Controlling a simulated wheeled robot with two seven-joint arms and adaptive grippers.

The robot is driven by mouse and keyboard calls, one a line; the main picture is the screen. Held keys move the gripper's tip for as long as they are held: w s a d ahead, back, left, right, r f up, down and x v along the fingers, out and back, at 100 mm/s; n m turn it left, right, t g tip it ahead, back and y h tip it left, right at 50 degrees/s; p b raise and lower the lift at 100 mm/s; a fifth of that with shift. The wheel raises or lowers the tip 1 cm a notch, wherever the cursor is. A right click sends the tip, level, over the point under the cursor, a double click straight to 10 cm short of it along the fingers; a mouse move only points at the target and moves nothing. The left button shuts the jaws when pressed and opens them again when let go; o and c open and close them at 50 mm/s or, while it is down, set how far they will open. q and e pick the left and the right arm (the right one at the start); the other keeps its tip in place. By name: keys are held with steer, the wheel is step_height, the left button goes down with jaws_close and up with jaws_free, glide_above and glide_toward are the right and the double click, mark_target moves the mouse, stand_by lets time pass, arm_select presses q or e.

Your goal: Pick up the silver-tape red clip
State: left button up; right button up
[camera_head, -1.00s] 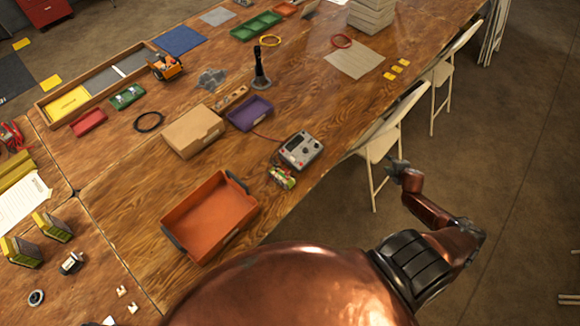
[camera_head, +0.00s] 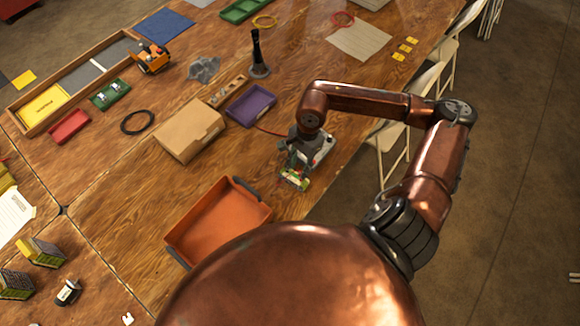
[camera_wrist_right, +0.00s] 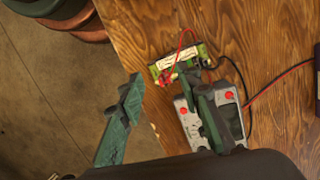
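A red clip (camera_wrist_right: 165,78) with a red lead sits at the green battery pack (camera_wrist_right: 188,60) in the right wrist view; I cannot make out silver tape on it. The pack (camera_head: 296,178) lies at the near side of the grey charger (camera_head: 325,150) on the table. My right gripper (camera_head: 294,160) points down over the charger and pack and partly hides both. In the right wrist view its two fingers (camera_wrist_right: 160,78) are spread apart, one over the charger and pack, the other toward the table edge. Nothing shows held. My left gripper is not in view.
An orange tray (camera_head: 218,222) stands left of the pack, and a purple bin (camera_head: 251,106) and cardboard box (camera_head: 190,131) lie farther back. A red cable (camera_wrist_right: 275,86) runs from the charger. The table edge and a folding chair (camera_head: 388,150) are at the right.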

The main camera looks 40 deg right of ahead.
steer(key=shift+s+d+n+h, duration=0.1)
steer(key=shift+d+n+h, duration=0.7)
steer(key=shift+d+h, duration=0.15)
steer(key=shift+f, duration=0.4)
steer(key=f, duration=0.6)
steer(key=shift+w+a+f, duration=0.2)
steer(key=shift+w+f, duration=0.05)
steer(key=shift+f, duration=0.15)
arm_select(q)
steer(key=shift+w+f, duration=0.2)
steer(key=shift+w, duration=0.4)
arm_select(e)
jaws_close()
steer(key=shift+r, duration=0.1)
